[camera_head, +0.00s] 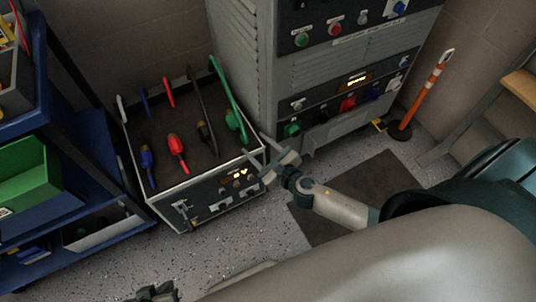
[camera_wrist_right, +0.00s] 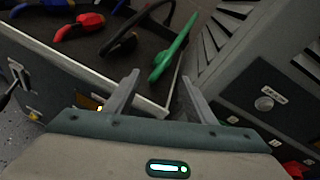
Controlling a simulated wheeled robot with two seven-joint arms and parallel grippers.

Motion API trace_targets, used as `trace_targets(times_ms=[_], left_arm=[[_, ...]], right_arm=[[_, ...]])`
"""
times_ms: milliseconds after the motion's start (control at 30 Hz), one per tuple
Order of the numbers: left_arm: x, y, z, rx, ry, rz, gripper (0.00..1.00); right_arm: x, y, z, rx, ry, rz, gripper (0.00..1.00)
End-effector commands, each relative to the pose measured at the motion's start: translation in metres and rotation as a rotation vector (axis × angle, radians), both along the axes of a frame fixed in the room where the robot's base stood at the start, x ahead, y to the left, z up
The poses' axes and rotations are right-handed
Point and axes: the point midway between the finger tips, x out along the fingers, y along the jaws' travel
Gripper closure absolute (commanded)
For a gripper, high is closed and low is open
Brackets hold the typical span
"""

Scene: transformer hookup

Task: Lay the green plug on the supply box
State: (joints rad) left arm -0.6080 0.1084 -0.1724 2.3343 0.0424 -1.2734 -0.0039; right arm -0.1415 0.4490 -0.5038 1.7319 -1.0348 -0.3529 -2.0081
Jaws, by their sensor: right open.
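The green plug (camera_head: 234,121) lies on the dark top of the supply box (camera_head: 200,187), near its right edge, with its green cable running up toward the back. In the right wrist view the green plug (camera_wrist_right: 161,64) lies just beyond the fingertips, apart from them. My right gripper (camera_head: 262,154) is open and empty at the box's front right corner; its two spread fingers also show in the right wrist view (camera_wrist_right: 160,80). My left gripper (camera_head: 153,291) is at the bottom edge of the head view, partly cut off, away from the box.
Blue (camera_head: 147,157), red (camera_head: 177,147) and black (camera_head: 206,134) plugs lie on the box left of the green one. A grey cabinet (camera_head: 240,65) with coloured sockets stands close on the right. A blue shelf (camera_head: 60,140) stands left. An orange post (camera_head: 425,90) stands right.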

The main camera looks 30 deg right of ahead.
Motion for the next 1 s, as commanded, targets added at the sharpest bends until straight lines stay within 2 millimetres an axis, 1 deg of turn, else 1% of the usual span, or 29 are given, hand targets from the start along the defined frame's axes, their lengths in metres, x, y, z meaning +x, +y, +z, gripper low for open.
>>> trace_targets(times_ms=[33, 200, 400, 567, 1000], left_arm=[[-0.001, 0.002, 0.000, 0.005, 0.006, 0.002, 1.00], [-0.001, 0.006, -0.001, 0.014, 0.019, 0.006, 1.00], [0.001, 0.007, 0.001, 0.015, 0.014, 0.008, 1.00], [0.002, 0.006, 0.002, 0.014, 0.010, 0.008, 1.00], [0.002, 0.003, 0.003, 0.010, 0.009, 0.004, 1.00]], right_arm=[[-0.011, -0.001, 0.003, 0.000, 0.002, 0.002, 0.50], [-0.037, -0.006, 0.009, 0.000, 0.001, 0.002, 0.50], [-0.053, -0.010, 0.014, 0.000, 0.000, 0.000, 0.50], [-0.057, -0.010, 0.015, -0.001, -0.001, 0.001, 0.50], [-0.057, -0.010, 0.015, 0.000, -0.001, 0.000, 0.50]])
